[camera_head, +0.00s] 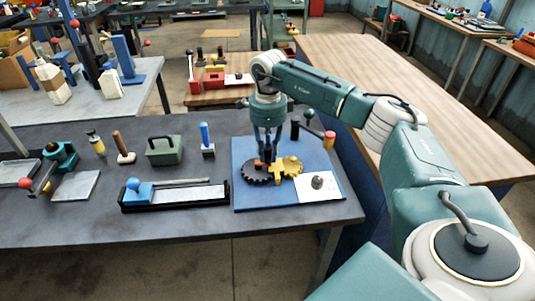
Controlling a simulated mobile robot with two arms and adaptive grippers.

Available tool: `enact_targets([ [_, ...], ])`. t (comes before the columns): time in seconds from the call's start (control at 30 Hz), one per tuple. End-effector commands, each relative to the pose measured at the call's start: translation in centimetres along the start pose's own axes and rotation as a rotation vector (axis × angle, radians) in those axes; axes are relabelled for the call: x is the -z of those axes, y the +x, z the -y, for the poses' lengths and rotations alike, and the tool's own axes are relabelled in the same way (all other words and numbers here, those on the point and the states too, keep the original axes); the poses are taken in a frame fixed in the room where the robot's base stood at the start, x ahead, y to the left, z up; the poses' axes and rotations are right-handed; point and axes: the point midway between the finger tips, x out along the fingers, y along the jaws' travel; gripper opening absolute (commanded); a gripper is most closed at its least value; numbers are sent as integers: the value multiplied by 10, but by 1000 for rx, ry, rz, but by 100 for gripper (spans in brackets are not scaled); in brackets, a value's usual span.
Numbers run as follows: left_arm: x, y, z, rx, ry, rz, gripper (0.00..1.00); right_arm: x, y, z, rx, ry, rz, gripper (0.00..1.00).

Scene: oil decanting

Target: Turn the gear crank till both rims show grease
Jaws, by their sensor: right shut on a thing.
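A blue board (246,201) lies at the right end of the dark workbench. On it a dark toothed gear (256,175) sits beside a yellow gear (287,167), and they appear to meet. My right gripper (267,152) points straight down over the dark gear. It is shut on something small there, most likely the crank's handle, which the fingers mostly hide. A small orange part (261,163) shows just below the fingers. Whether there is grease on either rim is too small to tell. My left gripper is not in view.
A white plate with a dark knob (318,182) lies at the board's right. A red-ended lever (328,138) stands behind the gears. A long black-framed tray with a blue block (138,190), a green box (164,150) and a blue-handled tool (206,140) stand left of the board.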

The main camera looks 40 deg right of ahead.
Motion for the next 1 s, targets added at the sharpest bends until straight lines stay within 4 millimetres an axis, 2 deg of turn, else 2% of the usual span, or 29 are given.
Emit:
enact_targets([
  [0.3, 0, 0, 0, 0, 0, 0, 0, 0, -3, 7, 10, -118, 5, 0],
  [0.83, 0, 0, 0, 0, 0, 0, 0, -1, -4, 8, 11, -142, 6, 0],
  [0.87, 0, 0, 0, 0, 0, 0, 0, -1, -4, 8, 11, -142, 6, 21],
  [0.9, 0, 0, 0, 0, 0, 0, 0, -1, -4, 8, 11, -142, 6, 29],
  [0.97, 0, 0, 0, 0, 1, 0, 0, -1, -3, 8, 10, -142, 6, 38],
  [1.0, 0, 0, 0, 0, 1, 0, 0, -1, -3, 7, 9, -143, 5, 38],
])
